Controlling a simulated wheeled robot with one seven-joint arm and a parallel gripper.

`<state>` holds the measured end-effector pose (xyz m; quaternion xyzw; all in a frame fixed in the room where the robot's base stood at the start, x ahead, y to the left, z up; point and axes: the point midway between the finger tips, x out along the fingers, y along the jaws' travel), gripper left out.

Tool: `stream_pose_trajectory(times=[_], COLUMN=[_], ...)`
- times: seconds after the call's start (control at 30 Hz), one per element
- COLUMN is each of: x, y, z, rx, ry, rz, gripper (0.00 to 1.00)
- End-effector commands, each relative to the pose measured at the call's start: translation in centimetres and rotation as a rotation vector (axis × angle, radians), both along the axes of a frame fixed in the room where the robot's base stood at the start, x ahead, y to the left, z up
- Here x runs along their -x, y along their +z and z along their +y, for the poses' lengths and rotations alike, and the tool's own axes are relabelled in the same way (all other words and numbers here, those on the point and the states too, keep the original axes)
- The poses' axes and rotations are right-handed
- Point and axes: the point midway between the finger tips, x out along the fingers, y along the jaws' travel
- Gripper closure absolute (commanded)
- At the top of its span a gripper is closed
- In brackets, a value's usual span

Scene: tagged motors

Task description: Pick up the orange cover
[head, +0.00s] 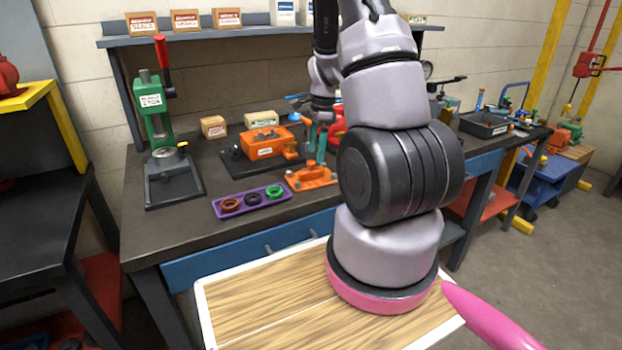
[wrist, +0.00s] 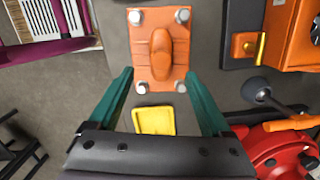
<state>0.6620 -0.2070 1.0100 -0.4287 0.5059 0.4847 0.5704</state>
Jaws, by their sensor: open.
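The orange cover (wrist: 161,72) is a flat plate with a raised rounded middle and silvery bolts at its corners, seen from above in the wrist view. In the head view the orange cover (head: 313,184) lies on the dark workbench (head: 190,228). My gripper (wrist: 160,80) has teal fingers that are apart, one to each side of the cover's near edge, with nothing between them. In the head view my gripper (head: 317,158) is just above the cover; my arm hides part of the bench to its right.
A purple tray (head: 237,213) with coloured rings is left of the cover. Behind stand an orange motor housing (head: 263,143) and a green press (head: 155,105). A small yellow tray (wrist: 154,120) and a red object (wrist: 285,150) lie near my gripper.

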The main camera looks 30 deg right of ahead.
Motion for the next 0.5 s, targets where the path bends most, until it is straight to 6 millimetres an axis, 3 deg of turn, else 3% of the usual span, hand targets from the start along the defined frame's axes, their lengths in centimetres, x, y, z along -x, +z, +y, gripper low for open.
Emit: stream_pose_trajectory(times=[0.5], x=[-0.2], y=[-5.6], z=[1.5], rx=[-0.001], ry=[0.000], rz=[0.000], gripper=[0.17])
